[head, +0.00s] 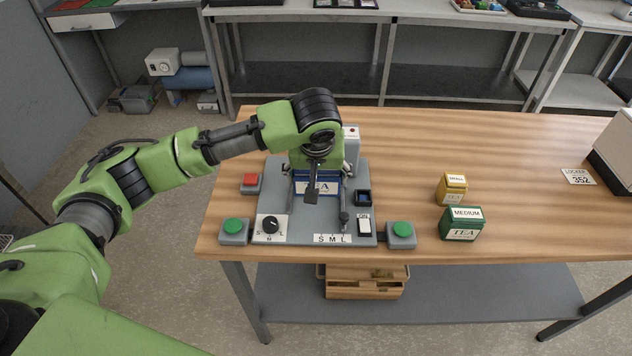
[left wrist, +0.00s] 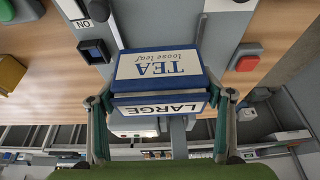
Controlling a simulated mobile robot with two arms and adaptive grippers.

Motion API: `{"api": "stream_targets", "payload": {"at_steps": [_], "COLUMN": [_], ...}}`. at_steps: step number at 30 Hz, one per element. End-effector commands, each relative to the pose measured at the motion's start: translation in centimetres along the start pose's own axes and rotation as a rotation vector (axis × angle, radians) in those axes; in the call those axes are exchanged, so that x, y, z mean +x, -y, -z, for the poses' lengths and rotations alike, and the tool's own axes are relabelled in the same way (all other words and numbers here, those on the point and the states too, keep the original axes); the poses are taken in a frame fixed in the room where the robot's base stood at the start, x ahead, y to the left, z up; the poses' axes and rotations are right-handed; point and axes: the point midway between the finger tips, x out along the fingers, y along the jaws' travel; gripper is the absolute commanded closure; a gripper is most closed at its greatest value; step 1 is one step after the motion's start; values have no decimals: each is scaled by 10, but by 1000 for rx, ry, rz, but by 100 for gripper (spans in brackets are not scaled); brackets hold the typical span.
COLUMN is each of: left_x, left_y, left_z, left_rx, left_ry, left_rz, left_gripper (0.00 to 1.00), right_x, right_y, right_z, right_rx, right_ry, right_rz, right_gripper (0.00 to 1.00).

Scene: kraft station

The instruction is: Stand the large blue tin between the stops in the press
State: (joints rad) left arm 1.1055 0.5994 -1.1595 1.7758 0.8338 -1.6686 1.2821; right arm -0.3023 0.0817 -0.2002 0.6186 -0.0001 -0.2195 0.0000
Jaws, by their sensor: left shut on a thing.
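The large blue tin (head: 328,188) is over the press (head: 298,224), in front of its upright column, partly hidden by my left gripper (head: 316,188). In the left wrist view, the tin (left wrist: 160,66) shows its blue edges and white TEA and LARGE labels. My left gripper (left wrist: 161,100) has one finger on either side of the tin and is shut on it. I cannot tell whether the tin rests on the press plate or hangs just above it, and I cannot clearly make out the stops. My right gripper is in neither view.
A yellow small tin (head: 452,188) and a green medium tin (head: 463,225) stand on the table right of the press. A red button (head: 250,181), green buttons (head: 235,227) and a dial (head: 271,225) surround the press plate. The table's right middle is clear.

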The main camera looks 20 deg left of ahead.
Motion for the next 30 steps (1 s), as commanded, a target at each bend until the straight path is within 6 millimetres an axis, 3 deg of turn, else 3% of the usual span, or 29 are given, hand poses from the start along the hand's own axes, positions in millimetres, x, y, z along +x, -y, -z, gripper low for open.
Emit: {"api": "stream_targets", "payload": {"at_steps": [7,13,24,25,26,27,30], "left_x": [22,44,50,50,50,50,50], "left_y": [4,3,2,3,3,3,3], "left_z": [7,-4,-7,-8,-8,-8,-8], "left_rx": [-2,1,0,0,1,1,1], "left_ry": [0,-2,-1,1,0,0,0], "left_rz": [3,0,-1,-1,-1,-1,-1], "left_gripper": [55,55,55,25,17,11,11], "right_x": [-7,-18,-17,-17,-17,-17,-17], "right_y": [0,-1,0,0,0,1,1], "right_z": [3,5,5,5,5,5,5], "right_rx": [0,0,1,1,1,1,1], "right_ry": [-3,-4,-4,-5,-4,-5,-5], "right_rz": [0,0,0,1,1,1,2], "right_gripper": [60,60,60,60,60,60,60]}}
